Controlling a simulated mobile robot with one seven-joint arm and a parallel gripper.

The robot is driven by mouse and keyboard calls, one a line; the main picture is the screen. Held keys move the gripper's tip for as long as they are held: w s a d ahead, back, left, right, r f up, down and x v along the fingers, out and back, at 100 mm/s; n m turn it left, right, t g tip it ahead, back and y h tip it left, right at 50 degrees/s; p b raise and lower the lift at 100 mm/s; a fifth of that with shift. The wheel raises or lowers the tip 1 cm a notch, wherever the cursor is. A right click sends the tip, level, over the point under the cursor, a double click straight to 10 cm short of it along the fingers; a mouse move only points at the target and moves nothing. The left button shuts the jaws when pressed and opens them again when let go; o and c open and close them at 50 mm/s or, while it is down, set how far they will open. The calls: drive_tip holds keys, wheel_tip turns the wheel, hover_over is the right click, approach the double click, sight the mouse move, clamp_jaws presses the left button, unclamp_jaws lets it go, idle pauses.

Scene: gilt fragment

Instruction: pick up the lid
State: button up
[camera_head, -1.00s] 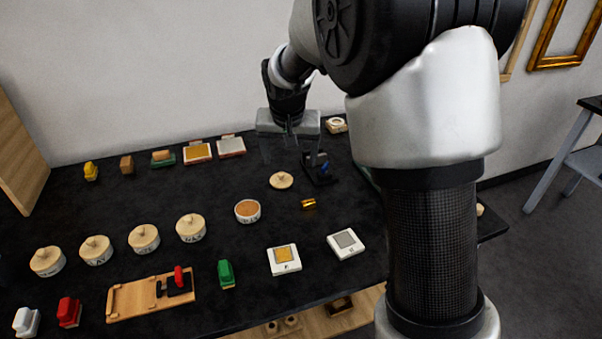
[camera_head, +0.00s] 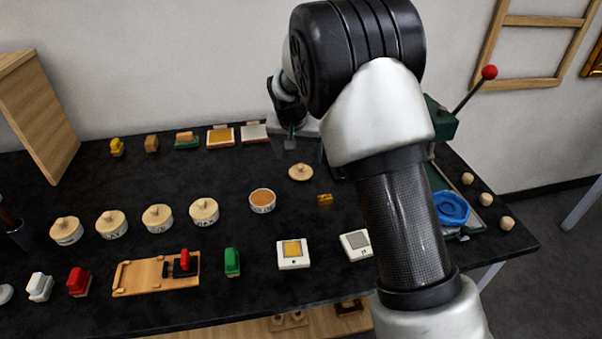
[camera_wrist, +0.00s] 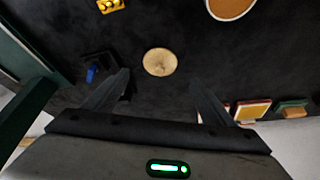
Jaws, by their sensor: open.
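The loose lid (camera_head: 301,172) is a round pale wooden disc with a small knob, lying flat on the black table behind the open pot (camera_head: 262,201). In the wrist view the lid (camera_wrist: 160,62) lies beyond and between my fingertips, apart from them. My gripper (camera_wrist: 160,88) is open and empty above the table. In the head view my gripper (camera_head: 290,143) is partly hidden behind my arm. The open pot, with orange-brown contents, also shows at the top of the wrist view (camera_wrist: 230,6). Several other pots (camera_head: 204,211) to the left have similar lids on.
A small gold block (camera_head: 325,199) lies right of the open pot. A dark item with a blue part (camera_wrist: 93,73) stands left of the lid in the wrist view. Framed pads (camera_head: 221,136) line the back edge. A green press (camera_head: 440,120) stands at right. Table around the lid is clear.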

sight(300, 167)
drive_tip(key=shift+x, duration=0.95)
drive_tip(key=shift+s+x, duration=0.1)
drive_tip(key=shift+x, duration=1.25)
drive_tip(key=shift+s+x, duration=0.15)
drive_tip(key=shift+x, duration=1.25)
drive_tip(key=shift+c, duration=0.3)
drive_tip(key=c, duration=1.1)
